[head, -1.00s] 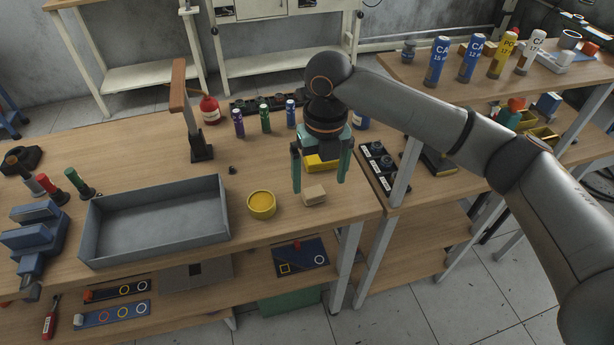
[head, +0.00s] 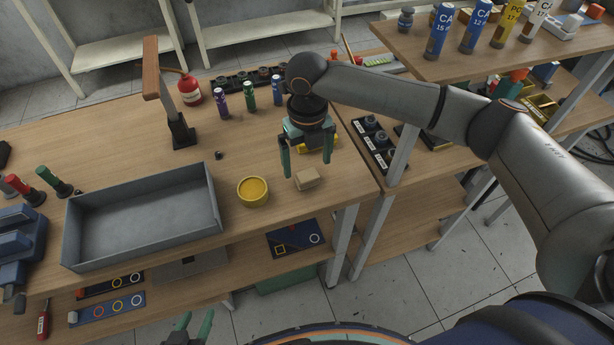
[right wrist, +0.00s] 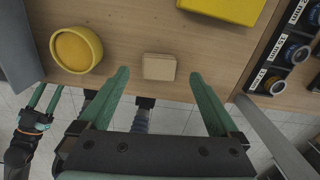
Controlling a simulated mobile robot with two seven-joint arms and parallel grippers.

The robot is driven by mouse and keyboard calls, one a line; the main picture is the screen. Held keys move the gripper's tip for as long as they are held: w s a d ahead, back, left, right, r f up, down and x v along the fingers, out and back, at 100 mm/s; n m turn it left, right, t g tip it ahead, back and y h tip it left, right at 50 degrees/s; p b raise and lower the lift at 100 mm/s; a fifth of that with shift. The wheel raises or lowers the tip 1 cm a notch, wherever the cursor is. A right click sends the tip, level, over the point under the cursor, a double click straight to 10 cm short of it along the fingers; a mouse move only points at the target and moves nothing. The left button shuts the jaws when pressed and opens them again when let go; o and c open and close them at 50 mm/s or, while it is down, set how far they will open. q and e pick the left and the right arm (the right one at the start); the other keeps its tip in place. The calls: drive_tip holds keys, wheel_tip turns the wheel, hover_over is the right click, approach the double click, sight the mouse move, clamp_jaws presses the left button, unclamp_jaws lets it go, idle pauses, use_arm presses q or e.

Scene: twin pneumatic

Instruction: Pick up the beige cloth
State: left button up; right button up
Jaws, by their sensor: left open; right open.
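The beige cloth (head: 306,180) is a small folded, block-like piece lying on the wooden workbench near its front edge, right of the round yellow tub. My right gripper (head: 308,168) points down over it, open, one finger on either side in the picture. In the right wrist view the cloth (right wrist: 159,67) lies between and just beyond the open fingertips (right wrist: 160,76), with space on both sides. I cannot tell the exact height of the tips. My left gripper (head: 190,328) is open and empty, low in front of the bench; it also shows in the right wrist view (right wrist: 45,98).
The yellow tub (head: 253,192) and a grey tray (head: 141,217) stand to the left. A yellow box (right wrist: 222,8) lies behind the cloth. A rack of labelled black parts (head: 372,143) is to the right. A lower shelf runs below the bench.

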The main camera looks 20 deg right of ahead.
sight(307, 175)
wheel_tip(307, 175, down, 4)
drive_tip(key=shift+s+f, duration=0.1)
drive_tip(key=shift+s, duration=0.05)
drive_tip(key=shift+c, duration=0.4)
drive_tip(key=c, duration=1.4)
